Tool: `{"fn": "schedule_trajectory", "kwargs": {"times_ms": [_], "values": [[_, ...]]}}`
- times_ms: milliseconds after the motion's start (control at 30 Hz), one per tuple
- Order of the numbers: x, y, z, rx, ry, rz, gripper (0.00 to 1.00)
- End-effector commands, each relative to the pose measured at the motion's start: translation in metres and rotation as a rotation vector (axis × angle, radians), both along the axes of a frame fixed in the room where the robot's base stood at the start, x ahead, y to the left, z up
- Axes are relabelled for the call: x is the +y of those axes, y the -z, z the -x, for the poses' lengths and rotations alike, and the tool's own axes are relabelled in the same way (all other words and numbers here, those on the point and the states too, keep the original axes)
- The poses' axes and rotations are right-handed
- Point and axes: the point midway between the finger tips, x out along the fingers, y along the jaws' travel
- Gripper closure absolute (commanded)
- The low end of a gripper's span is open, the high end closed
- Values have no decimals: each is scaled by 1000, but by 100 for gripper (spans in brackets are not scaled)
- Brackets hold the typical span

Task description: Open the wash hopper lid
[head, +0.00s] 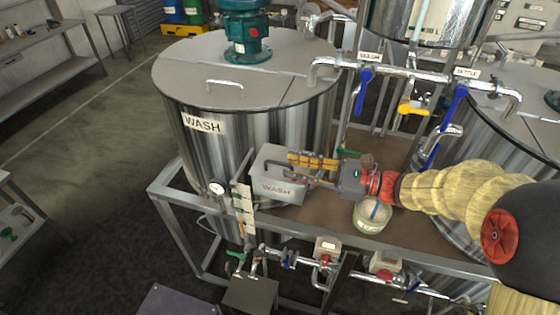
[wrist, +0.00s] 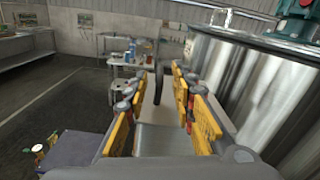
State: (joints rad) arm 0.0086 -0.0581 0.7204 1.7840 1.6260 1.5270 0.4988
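The wash hopper (head: 277,188) is a grey box labelled WASH, on the front of the tank stand beside the large steel WASH tank. Its flat lid (head: 268,157) looks shut. My gripper (head: 280,167) reaches over the lid from the right, its yellow-padded fingers pointing left. In the wrist view, the fingers (wrist: 158,92) are apart. A dark upright bar (wrist: 158,83), perhaps the lid's handle, shows between them, with no clear contact on either side. The lid surface (wrist: 165,141) shows below. The fingers hide part of the lid in the head view.
The WASH tank (head: 250,125) stands close behind the hopper. A pale bucket (head: 373,216) sits on the brown deck under my wrist. Pipes and blue-handled valves (head: 365,90) rise behind my arm. A gauge (head: 217,188) and tags are left of the hopper.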

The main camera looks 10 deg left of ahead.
Motion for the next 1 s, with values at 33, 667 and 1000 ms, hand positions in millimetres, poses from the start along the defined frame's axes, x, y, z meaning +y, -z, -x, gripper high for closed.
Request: {"fn": "schedule_trajectory", "kwargs": {"times_ms": [33, 667, 1000], "values": [[9, -1, 0, 0, -5, 0, 74], [45, 0, -3, -1, -1, 1, 74], [45, 0, -3, -1, -1, 2, 94]]}}
